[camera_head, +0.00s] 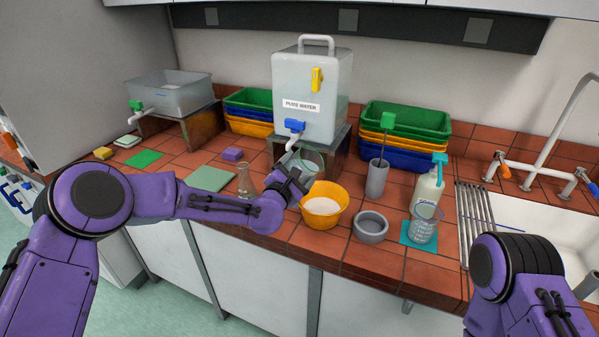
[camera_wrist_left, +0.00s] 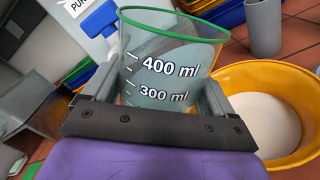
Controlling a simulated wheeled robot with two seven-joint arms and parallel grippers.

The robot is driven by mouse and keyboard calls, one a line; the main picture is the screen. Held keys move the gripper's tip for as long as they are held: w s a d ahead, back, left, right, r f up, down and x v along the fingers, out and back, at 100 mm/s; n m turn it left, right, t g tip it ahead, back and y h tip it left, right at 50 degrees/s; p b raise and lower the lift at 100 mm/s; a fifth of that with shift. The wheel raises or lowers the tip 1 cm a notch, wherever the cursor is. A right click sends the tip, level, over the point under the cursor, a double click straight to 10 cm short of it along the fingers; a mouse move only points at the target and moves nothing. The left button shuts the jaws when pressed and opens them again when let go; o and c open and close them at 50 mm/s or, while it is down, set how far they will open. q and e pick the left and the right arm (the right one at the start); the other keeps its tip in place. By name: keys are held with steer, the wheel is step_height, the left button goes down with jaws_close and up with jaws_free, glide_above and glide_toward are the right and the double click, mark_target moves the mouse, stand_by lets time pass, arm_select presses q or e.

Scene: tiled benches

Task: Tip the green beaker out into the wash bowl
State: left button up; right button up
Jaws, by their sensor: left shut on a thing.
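The green beaker (camera_wrist_left: 172,62) is clear with a green rim and white volume marks. My left gripper (camera_head: 293,182) is shut on it, with a finger on each side in the left wrist view (camera_wrist_left: 155,100). In the head view the beaker (camera_head: 309,160) is partly hidden behind the gripper, in front of the water tank. It looks roughly upright; how much it holds is unclear. The orange wash bowl (camera_head: 325,219) has a pale, whitish inside and stands just right of and below the gripper. It is at the right in the left wrist view (camera_wrist_left: 248,108).
A conical flask (camera_head: 244,181) stands left of the gripper, and the water tank (camera_head: 312,97) behind it. A grey bowl (camera_head: 371,227), a grey pot (camera_head: 377,178) and a blue-rimmed beaker (camera_head: 424,223) on a teal mat stand to the right, before the sink (camera_head: 535,217).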

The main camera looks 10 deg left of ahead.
arm_select(q)
steer(key=shift+m, duration=0.5)
steer(key=shift+m+b, duration=0.3)
steer(key=shift+m, duration=0.5)
